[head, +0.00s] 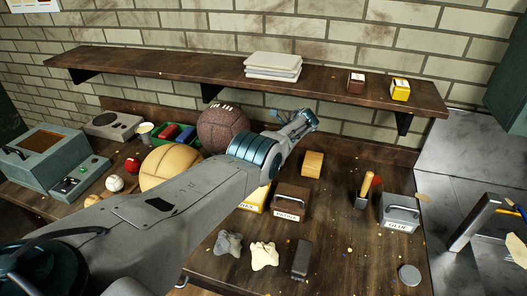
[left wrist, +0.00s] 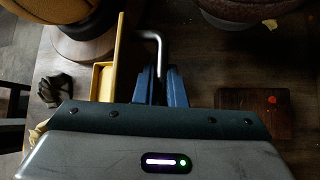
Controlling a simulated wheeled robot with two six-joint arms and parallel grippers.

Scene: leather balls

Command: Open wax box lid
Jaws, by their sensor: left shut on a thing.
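The yellow wax box (head: 252,203) stands on the bench, mostly hidden behind my left arm in the head view; a little of its front and label shows. In the left wrist view a yellow panel of it, seen nearly edge-on, looks like the lid (left wrist: 120,50). A bent grey metal handle (left wrist: 150,34) runs from it to my left gripper (left wrist: 162,76), whose blue fingers are shut on the handle. How far the lid is tilted I cannot tell. The fingers are hidden in the head view. My right gripper is not in view.
A brown box (head: 291,205) is right of the wax box, and a grey box (head: 399,212) is farther right. A tan ball (head: 168,165) and a brown ball (head: 222,128) stand behind. Leather scraps (head: 264,256) lie in front. A shelf (head: 200,77) hangs above.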

